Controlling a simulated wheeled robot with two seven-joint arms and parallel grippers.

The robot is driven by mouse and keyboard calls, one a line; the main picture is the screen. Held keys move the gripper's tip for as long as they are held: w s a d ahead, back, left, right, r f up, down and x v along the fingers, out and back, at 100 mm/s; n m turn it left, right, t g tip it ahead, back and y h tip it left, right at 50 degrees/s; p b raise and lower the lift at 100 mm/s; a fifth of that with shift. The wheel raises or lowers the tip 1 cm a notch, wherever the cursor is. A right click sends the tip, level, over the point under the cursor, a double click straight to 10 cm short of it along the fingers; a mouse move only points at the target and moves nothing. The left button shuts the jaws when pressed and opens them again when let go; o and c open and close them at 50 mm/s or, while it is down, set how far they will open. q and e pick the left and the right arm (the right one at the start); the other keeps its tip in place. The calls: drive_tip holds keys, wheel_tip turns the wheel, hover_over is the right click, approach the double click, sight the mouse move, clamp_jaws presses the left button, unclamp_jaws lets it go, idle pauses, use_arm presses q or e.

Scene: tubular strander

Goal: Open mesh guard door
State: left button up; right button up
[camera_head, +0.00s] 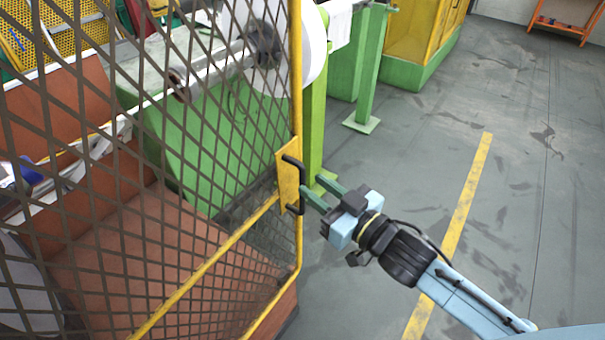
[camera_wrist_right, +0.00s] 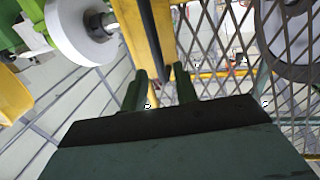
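The mesh guard door (camera_head: 190,150) fills the left of the head view, a dark diamond mesh in a yellow frame. Its black bar handle (camera_head: 299,168) sits upright on a yellow plate at the door's right edge. My right gripper (camera_head: 311,184) is just right of the handle, its two green fingers apart and pointing at it. In the right wrist view, the fingers (camera_wrist_right: 162,78) are spread, with the dark handle (camera_wrist_right: 157,35) lined up ahead of the gap between them. I cannot tell whether they touch it. My left gripper is not in view.
Behind the mesh stands green machinery (camera_head: 205,140) with a white disc (camera_head: 314,50) beside the door's edge. A green post (camera_head: 367,75) stands further back. The grey floor on the right is open, with a yellow line (camera_head: 460,215) along it.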

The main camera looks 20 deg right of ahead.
sight(305, 180)
drive_tip(key=shift+x, duration=2.3)
clamp_jaws()
